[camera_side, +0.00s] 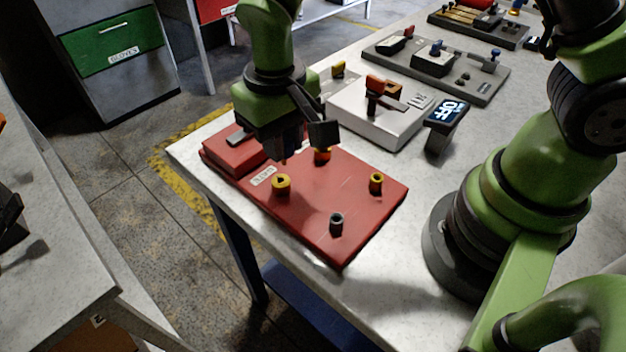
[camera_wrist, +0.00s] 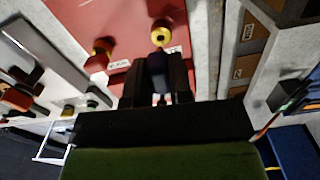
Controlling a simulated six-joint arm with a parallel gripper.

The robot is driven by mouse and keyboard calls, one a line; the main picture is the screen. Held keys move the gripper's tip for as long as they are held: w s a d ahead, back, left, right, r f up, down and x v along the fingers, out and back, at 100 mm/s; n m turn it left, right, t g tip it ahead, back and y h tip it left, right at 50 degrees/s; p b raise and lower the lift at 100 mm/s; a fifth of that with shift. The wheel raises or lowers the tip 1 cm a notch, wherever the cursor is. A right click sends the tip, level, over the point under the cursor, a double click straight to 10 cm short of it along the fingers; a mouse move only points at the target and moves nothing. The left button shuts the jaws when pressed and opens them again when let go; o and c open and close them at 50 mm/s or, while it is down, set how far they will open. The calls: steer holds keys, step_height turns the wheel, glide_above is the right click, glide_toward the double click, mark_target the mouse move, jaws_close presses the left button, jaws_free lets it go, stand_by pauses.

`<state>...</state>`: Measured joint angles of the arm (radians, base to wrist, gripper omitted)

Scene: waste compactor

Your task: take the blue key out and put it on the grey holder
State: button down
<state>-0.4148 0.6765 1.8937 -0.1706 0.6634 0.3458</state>
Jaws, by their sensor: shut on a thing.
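My gripper (camera_side: 296,140) is above the left part of the red board (camera_side: 335,245) in the side view. In the wrist view my gripper (camera_wrist: 158,82) is shut on a dark bluish piece, seemingly the blue key (camera_wrist: 158,70). The key is hard to make out in the side view, behind the fingers. The grey holder (camera_side: 336,224) is a small dark cylinder standing near the front corner of the board, apart from my gripper. I cannot pick it out in the wrist view.
A yellow holder (camera_side: 281,186) stands below my gripper, another yellow holder (camera_side: 376,183) to the right, and a red-orange one (camera_side: 322,155) close behind the fingers. A red raised block (camera_side: 232,150) is at the board's left. A white box (camera_side: 378,118) and an "OFF" display (camera_side: 447,113) stand behind.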

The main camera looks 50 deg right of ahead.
steer(key=s+r+m, duration=0.2)
steer(key=s+m, duration=0.2)
steer(key=s, duration=0.6)
steer(key=shift+d+r+m, duration=0.15)
steer(key=shift+r+m, duration=0.15)
steer(key=shift+m, duration=0.1)
steer(key=shift+f, duration=0.15)
steer(key=shift+f, duration=2.75)
steer(key=shift+f, duration=1.7)
steer(key=c, duration=0.9)
jaws_free()
steer(key=shift+c, duration=0.2)
steer(key=shift+c, duration=0.4)
steer(key=shift+r, duration=0.1)
